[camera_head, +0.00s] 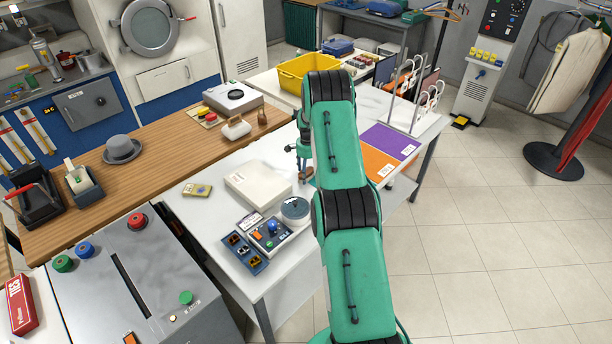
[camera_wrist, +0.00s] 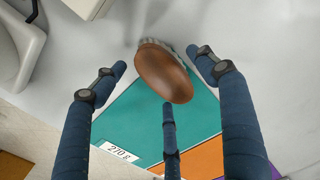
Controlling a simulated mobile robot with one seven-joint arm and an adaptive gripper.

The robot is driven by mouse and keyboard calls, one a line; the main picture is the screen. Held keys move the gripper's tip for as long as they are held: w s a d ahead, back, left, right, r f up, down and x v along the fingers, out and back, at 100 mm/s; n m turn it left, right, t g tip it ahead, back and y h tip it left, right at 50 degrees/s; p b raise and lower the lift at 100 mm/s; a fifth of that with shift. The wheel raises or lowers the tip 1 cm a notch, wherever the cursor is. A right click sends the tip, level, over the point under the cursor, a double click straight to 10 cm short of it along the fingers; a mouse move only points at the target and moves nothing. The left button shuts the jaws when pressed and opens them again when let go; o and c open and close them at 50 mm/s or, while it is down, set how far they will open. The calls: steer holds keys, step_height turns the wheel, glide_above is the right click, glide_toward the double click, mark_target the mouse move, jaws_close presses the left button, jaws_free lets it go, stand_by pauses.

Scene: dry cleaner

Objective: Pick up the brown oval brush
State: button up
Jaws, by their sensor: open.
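The brown oval brush (camera_wrist: 164,72) lies on the white table, partly over the edge of a teal sheet, with pale bristles showing along its upper side in the wrist view. In the head view only a small brown part of it (camera_head: 306,173) shows beside my arm. My gripper (camera_wrist: 167,85) is open above the brush. Two fingers stand at its left and right and a third at its lower side. The fingers look apart from the brush; how high they are above it I cannot tell.
The teal sheet (camera_wrist: 135,110) has a "270 g" label, with orange (camera_head: 378,162) and purple (camera_head: 390,141) sheets beside it. A yellow bin (camera_head: 292,78) and wire racks (camera_head: 428,97) are farther back.

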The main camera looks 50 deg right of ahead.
mark_target(307, 172)
steer(key=c, duration=1.3)
steer(key=shift+r, duration=0.1)
steer(key=shift+r, duration=4.95)
